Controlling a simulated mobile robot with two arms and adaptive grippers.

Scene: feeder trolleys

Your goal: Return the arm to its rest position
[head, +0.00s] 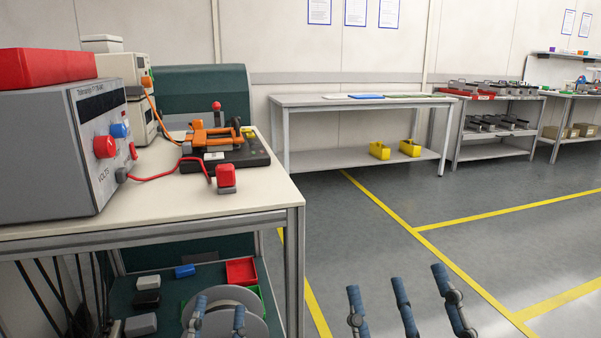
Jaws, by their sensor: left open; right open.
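My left gripper (218,312) shows at the bottom edge, in front of the trolley's lower shelf. Its blue fingers are apart with nothing between them. My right gripper (396,285) is at the bottom, right of the trolley and over the grey floor. Its blue fingers point up and stand spread and empty. Neither gripper is seen holding anything. Most of both arms is out of view below the frame.
A trolley (240,203) at left carries a grey voltage unit (50,155) and an orange clamp fixture (212,138). A red bin (241,270) is on its lower shelf. The floor (480,245) at right is clear.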

